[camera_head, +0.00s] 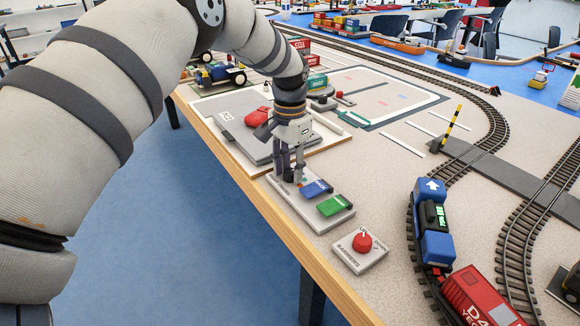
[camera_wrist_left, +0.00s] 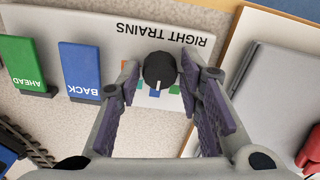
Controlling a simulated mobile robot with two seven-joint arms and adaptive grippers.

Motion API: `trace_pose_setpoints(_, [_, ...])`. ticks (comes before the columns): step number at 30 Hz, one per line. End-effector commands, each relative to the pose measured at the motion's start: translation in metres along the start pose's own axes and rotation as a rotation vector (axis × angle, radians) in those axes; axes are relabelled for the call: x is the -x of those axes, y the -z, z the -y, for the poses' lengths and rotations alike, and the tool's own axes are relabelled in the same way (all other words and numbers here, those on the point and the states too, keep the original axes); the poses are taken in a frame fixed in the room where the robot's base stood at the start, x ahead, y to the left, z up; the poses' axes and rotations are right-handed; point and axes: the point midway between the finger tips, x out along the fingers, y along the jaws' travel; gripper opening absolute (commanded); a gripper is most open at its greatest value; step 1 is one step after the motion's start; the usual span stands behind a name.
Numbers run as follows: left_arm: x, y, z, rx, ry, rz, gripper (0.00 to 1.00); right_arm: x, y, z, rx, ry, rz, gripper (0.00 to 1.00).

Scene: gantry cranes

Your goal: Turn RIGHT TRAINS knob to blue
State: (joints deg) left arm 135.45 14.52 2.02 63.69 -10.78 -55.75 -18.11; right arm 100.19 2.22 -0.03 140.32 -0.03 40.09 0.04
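The RIGHT TRAINS panel (camera_head: 322,224) is a white plate on the table; in the left wrist view its lettering (camera_wrist_left: 162,33) reads upside down. Its round black knob (camera_wrist_left: 160,67) has a white mark pointing down in that view, towards small coloured patches. My left gripper (camera_head: 288,178) points down over the panel's far end. In the left wrist view its fingers (camera_wrist_left: 158,70) are open, one on each side of the knob, with small gaps showing. My right gripper is not in view.
The panel also carries a blue BACK lever (camera_head: 317,188) and a green AHEAD lever (camera_head: 333,205). A grey plate with a red part (camera_head: 257,117) lies beside the gripper. A BARRIERS box with a red knob (camera_head: 362,242) stands nearer. A blue train (camera_head: 434,220) stands on track at right.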

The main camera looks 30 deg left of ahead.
Motion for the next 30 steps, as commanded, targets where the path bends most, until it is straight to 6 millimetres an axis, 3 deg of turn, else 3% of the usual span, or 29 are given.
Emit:
trace_pose_setpoints(11, [0.006,0.001,0.000,0.000,0.000,-0.002,0.47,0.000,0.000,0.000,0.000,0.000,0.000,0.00])
trace_pose_setpoints(21, [0.090,0.001,0.000,0.001,0.002,-0.004,0.47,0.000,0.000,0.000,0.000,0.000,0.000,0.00])
trace_pose_setpoints(25, [0.111,0.000,0.000,0.001,0.000,-0.001,0.47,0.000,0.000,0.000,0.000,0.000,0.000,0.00])
trace_pose_setpoints(30, [0.120,0.000,0.000,0.001,0.000,0.001,0.47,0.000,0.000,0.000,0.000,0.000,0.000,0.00])
